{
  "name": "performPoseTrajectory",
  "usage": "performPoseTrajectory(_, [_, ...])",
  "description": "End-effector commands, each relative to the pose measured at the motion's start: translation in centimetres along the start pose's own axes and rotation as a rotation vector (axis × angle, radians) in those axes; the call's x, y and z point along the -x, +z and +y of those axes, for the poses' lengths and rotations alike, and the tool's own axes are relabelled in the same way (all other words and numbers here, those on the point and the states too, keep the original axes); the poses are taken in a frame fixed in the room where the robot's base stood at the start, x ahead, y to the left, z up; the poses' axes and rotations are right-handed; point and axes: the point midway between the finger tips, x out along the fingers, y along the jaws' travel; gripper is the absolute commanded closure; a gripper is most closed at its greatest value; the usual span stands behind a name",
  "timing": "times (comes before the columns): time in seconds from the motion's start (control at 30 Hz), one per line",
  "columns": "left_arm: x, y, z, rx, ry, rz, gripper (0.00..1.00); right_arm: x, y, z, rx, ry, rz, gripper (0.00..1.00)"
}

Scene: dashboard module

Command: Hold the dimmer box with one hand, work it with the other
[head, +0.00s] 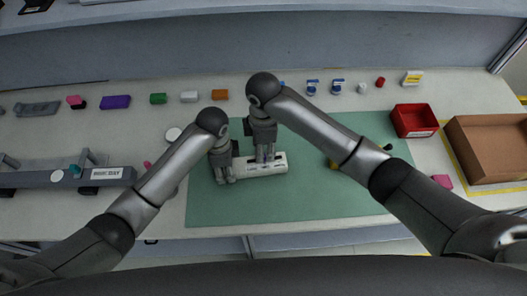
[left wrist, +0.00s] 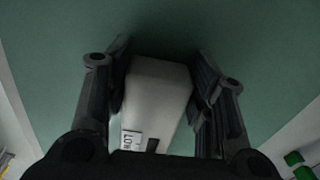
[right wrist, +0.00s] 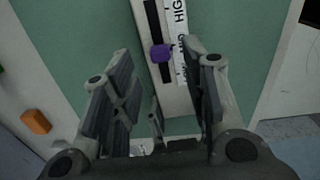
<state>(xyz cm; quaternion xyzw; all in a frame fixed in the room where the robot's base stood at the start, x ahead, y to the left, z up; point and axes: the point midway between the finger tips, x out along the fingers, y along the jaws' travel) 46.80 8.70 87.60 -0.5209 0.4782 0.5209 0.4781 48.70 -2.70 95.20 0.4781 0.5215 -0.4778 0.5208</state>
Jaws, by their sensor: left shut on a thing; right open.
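The white dimmer box (head: 272,164) lies on the green mat (head: 300,195) in the head view. My left gripper (head: 224,177) is shut on its left end; in the left wrist view the box (left wrist: 158,95) sits between both fingers, with part of a "LOW" label showing. My right gripper (head: 265,157) is above the middle of the box. In the right wrist view this gripper (right wrist: 162,95) is open, its fingers on either side of the purple slider knob (right wrist: 161,53). The knob stands in a dark slot beside a scale with "HIGH" on it. I cannot tell whether a finger touches the knob.
A red bin (head: 414,121) and a brown carton (head: 487,150) stand at the right. A grey rack (head: 60,178) is at the left. Several small coloured blocks line the back. The front of the mat is clear.

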Motion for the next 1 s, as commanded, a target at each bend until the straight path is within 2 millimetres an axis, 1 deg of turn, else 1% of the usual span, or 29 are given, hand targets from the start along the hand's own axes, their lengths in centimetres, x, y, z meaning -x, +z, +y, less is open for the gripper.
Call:
performPoseTrajectory(0.03, [0.0, 0.0, 0.0, 0.0, 0.001, -0.001, 0.89, 1.3, 0.0, 0.1, 0.002, 0.006, 0.002, 0.59])
performPoseTrajectory(0.2, [0.0, 0.1, 0.0, 0.001, 0.0, -0.001, 0.89, 4.9, 0.0, 0.1, 0.001, 0.005, 0.001, 0.59])
performPoseTrajectory(0.3, [0.0, 0.1, 0.0, 0.001, 0.0, -0.001, 0.89, 6.5, 0.0, 0.1, 0.002, 0.004, 0.002, 0.59])
performPoseTrajectory(0.4, [0.0, 0.1, 0.0, 0.001, 0.0, -0.001, 0.89, 7.6, -0.1, 0.1, 0.001, 0.003, 0.001, 0.59])
performPoseTrajectory(0.53, [0.0, 0.1, 0.0, 0.001, 0.0, -0.001, 0.89, 8.3, 0.0, 0.0, 0.001, 0.0, 0.0, 0.59])
performPoseTrajectory(0.77, [0.0, 0.1, 0.0, 0.001, 0.0, -0.001, 0.89, 8.4, 0.0, 0.0, 0.001, 0.0, 0.0, 0.59])
performPoseTrajectory(0.8, [0.0, 0.1, 0.0, 0.001, 0.0, -0.001, 0.89, 8.3, 0.0, 0.0, 0.001, 0.0, 0.0, 0.6])
performPoseTrajectory(0.93, [0.0, 0.1, 0.0, 0.001, 0.0, -0.001, 0.89, 8.3, 0.1, 0.0, -0.023, -0.002, 0.004, 0.77])
performPoseTrajectory(1.0, [0.0, 0.1, 0.0, 0.001, 0.0, -0.001, 0.89, 8.2, 0.3, 0.0, -0.074, -0.005, 0.011, 0.86])
